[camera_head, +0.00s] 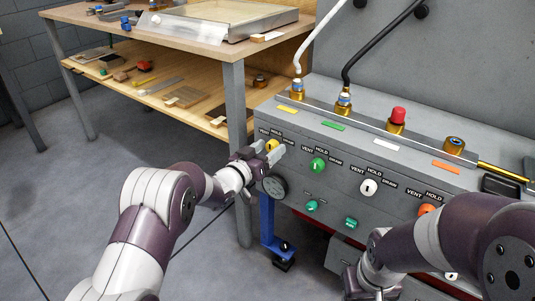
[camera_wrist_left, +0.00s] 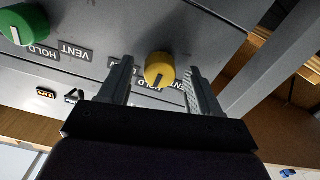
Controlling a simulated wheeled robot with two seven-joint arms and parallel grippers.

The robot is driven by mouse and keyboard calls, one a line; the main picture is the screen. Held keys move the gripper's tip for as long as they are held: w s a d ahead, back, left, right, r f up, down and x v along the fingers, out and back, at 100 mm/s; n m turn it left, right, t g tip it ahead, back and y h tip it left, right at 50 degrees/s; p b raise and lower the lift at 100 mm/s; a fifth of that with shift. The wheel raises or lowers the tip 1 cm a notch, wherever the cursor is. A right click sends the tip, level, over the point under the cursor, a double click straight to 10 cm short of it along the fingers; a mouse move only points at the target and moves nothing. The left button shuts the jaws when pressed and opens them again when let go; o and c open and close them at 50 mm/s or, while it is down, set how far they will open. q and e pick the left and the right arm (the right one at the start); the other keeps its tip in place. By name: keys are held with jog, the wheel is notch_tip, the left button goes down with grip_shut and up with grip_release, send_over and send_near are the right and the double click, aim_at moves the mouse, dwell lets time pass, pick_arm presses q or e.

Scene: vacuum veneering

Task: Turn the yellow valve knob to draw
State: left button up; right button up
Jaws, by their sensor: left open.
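The yellow valve knob (camera_head: 271,145) sits at the left end of the grey panel's upper knob row, by VENT, HOLD and DRAW labels. In the left wrist view the yellow knob (camera_wrist_left: 159,66) lies between the two fingers of my left gripper (camera_wrist_left: 160,72). A dark mark on the knob points down toward the partly hidden labels; I cannot tell exactly which one. My left gripper (camera_head: 262,154) is open at the knob, one finger on each side, with gaps visible. My right gripper (camera_head: 362,283) is low in front of the panel, its fingers unclear.
A green knob (camera_head: 318,164), a white knob (camera_head: 369,187) and an orange knob (camera_head: 426,210) continue the row. A wooden workbench (camera_head: 200,48) stands at the left. A blue clamp (camera_head: 268,222) hangs below the panel.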

pick_arm(q)
jog(key=c, duration=1)
jog(key=shift+c, duration=0.2)
jog(key=m, duration=0.3)
jog(key=m+b, duration=0.1)
jog(key=m, duration=0.1)
jog(key=shift+d+m, duration=0.1)
jog(key=shift+m, duration=0.3)
jog(key=m+b, duration=0.2)
jog(key=m, duration=0.4)
jog(key=shift+s, duration=0.1)
jog(key=o, duration=1)
